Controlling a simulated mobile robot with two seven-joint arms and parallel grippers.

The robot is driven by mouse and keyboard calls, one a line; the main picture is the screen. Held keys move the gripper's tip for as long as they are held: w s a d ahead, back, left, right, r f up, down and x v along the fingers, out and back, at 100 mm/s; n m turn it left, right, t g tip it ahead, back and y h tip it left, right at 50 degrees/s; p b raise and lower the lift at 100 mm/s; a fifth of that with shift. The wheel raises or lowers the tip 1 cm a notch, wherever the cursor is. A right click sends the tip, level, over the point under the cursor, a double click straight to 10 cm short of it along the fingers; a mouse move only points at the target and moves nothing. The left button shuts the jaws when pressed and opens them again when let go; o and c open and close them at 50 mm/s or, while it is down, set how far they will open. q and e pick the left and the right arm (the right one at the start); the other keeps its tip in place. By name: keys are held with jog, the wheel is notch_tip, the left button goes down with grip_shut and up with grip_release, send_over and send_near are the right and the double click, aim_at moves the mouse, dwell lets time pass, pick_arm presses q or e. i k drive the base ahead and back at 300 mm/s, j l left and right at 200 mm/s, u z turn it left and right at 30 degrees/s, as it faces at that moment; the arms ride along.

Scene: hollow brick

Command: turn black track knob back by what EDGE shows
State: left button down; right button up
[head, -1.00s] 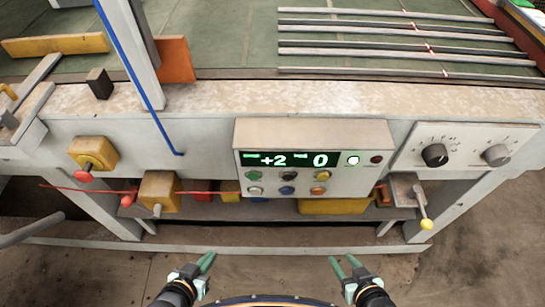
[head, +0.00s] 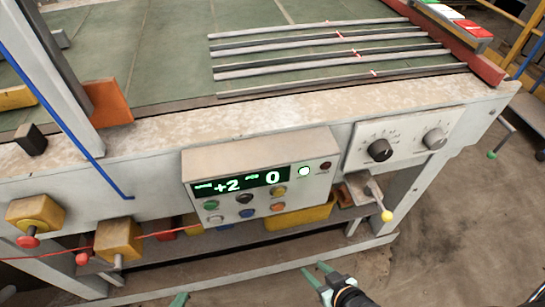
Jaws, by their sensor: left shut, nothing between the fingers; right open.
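The black knob (head: 380,150) is on the white dial plate (head: 408,126) at the right of the machine front, left of a grey knob (head: 435,138). Its scale marks are too small to read. The control box display (head: 242,182) shows "+2" on the left and "0" on the right in green; the small labels beside them are not legible. My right gripper (head: 318,276) is open and empty, below the machine front and well short of the knob. My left gripper (head: 179,299) is shut, with only its green tips showing at the bottom edge.
Coloured buttons (head: 244,198) sit under the display. A lever with a yellow ball (head: 386,215) sticks out below the dial plate. Red-knobbed yellow blocks (head: 35,213) are at the left. Metal strips (head: 330,66) lie on the green bed. Floor in front is clear.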

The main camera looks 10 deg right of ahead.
aim_at(380, 150)
jog(key=l+z, duration=0.3)
jog(key=z, duration=0.2)
jog(key=i+l+z, duration=0.1)
jog(key=l+z, duration=0.15)
jog(key=z, duration=0.25)
